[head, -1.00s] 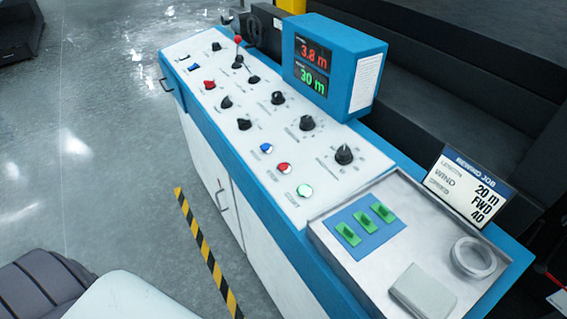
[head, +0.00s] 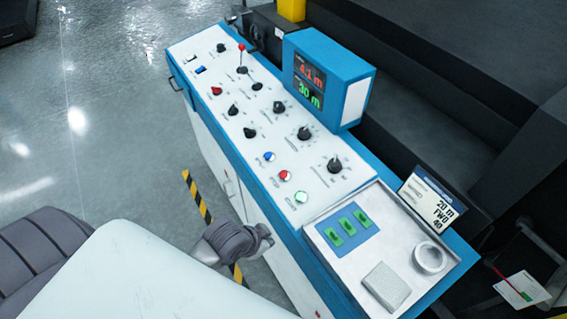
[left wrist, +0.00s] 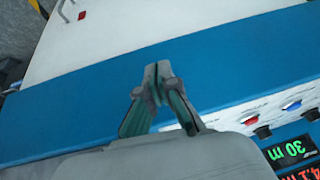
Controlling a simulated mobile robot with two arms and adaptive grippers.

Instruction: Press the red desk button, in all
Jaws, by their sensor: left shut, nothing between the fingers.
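The red button (head: 285,175) is round and sits on the white sloped top of the blue-edged desk (head: 230,148), between a blue button (head: 268,157) and a green button (head: 301,197). In the left wrist view the red button (left wrist: 252,120) is at the right, beside the blue button (left wrist: 292,105). My left gripper (head: 264,239) is shut and empty, beside the desk's near side and apart from the red button. In the left wrist view its fingertips (left wrist: 158,72) show in front of the desk's blue edge. My right gripper is not in view.
A blue display box (head: 328,80) stands at the desk's back and reads 4.1 m and 30 m. Several black knobs and a red-tipped lever (head: 242,58) rise from the panel. A tray (head: 400,220) and a job sign (head: 432,198) are at the right end.

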